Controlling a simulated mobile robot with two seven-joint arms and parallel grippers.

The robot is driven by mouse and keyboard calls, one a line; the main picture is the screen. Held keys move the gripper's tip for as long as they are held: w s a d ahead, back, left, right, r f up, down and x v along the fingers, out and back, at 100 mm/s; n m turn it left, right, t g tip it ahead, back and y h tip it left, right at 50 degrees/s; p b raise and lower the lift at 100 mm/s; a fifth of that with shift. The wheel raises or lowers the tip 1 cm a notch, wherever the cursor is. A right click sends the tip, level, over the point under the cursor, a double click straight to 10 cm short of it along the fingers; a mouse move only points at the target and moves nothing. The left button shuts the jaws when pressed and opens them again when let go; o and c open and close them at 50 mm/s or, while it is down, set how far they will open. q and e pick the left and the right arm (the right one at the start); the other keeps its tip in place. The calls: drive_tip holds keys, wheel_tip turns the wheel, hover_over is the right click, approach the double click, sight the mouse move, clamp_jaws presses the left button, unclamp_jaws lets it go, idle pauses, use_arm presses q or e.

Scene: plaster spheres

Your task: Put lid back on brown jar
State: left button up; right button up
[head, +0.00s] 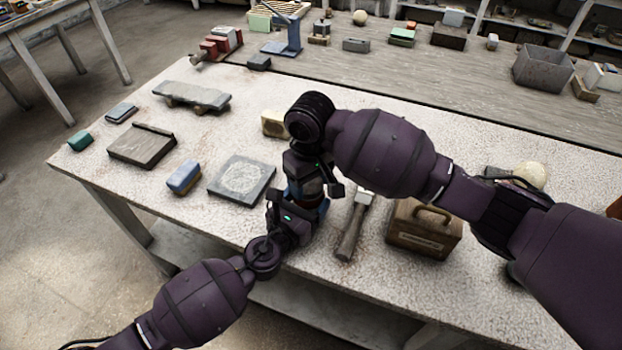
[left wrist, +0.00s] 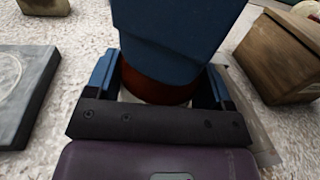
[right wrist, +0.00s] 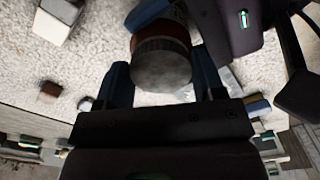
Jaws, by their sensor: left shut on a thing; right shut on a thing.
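The brown jar (left wrist: 160,85) is upright between the blue fingers of my left gripper (left wrist: 153,92), which is shut on its side. In the head view, my left gripper (head: 308,212) is near the table's front edge. My right gripper (right wrist: 162,88) is shut on the round grey lid (right wrist: 162,64). In the right wrist view, the lid lines up with the jar (right wrist: 160,25) and looks close against it; I cannot tell whether it is seated. My arms hide most of both in the head view.
A dark square slab (head: 243,179) and a blue block (head: 184,177) lie to the left. A tan block (head: 274,124) is behind. The table's front edge is near.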

use_arm(q)
drive_tip(key=shift+f, duration=0.1)
use_arm(e)
drive_tip(key=m, duration=0.6)
drive_tip(key=shift+a+m, duration=0.2)
drive_tip(key=shift+m, duration=0.2)
drive_tip(key=m, duration=0.5)
drive_tip(key=shift+a, duration=0.15)
drive_tip(key=m, duration=0.5)
drive_tip(key=shift+a+m, duration=0.1)
drive_tip(key=shift+m, duration=0.2)
drive_tip(key=m, duration=0.5)
drive_tip(key=shift+w, duration=0.2)
drive_tip(key=o, duration=0.9)
drive_tip(key=shift+o, duration=0.2)
drive_tip(key=shift+r, duration=0.15)
drive_tip(key=shift+r, duration=0.55)
wheel_tip(320, 180, up, 11)
drive_tip(key=shift+f, duration=0.2)
